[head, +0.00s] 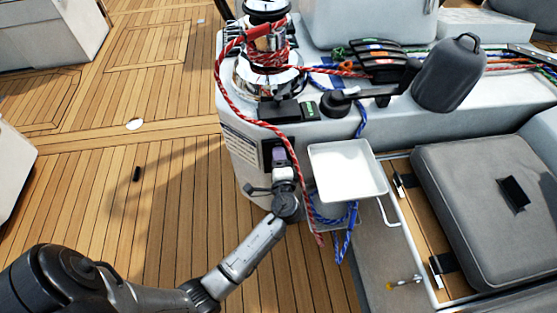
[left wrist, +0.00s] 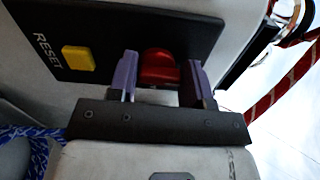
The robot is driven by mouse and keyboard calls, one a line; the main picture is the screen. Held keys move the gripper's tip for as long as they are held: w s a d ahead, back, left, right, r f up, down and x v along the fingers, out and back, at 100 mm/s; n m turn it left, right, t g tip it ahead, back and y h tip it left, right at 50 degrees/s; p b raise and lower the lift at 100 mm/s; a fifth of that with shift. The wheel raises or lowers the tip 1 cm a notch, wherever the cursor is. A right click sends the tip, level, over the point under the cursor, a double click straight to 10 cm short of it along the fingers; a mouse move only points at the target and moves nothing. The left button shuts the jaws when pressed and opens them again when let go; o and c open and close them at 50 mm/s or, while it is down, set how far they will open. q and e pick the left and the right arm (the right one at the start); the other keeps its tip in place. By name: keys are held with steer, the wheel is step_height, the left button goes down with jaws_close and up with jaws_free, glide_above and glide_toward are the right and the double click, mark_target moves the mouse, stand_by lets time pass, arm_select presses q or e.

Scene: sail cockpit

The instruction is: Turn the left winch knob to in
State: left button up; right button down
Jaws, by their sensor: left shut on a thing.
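A red knob (left wrist: 159,66) sits on a black panel (left wrist: 110,28) on the side of the white cockpit block, in the left wrist view. My left gripper (left wrist: 160,73) has its two purple fingers on either side of the knob and is shut on it. In the head view my left gripper (head: 279,157) is at the front face of the block, below the winch, and hides the knob there. No in or out mark shows near the knob, so its setting cannot be told. My right gripper is not in view.
A yellow button (left wrist: 78,58) marked RESET is beside the knob. A chrome winch (head: 262,82) wrapped in red rope (head: 228,80) stands above; the rope hangs close to my gripper. A white tray (head: 346,170) and blue rope (head: 351,215) are right of it. Open deck lies left.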

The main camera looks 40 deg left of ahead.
arm_select(q)
steer(key=shift+r+n, duration=0.1)
steer(key=shift+n, duration=0.3)
steer(key=o, duration=0.9)
steer(key=shift+d, duration=0.1)
steer(key=p+v, duration=0.3)
steer(key=v, duration=1)
steer(key=shift+s+d, duration=0.25)
steer(key=shift+s, duration=0.05)
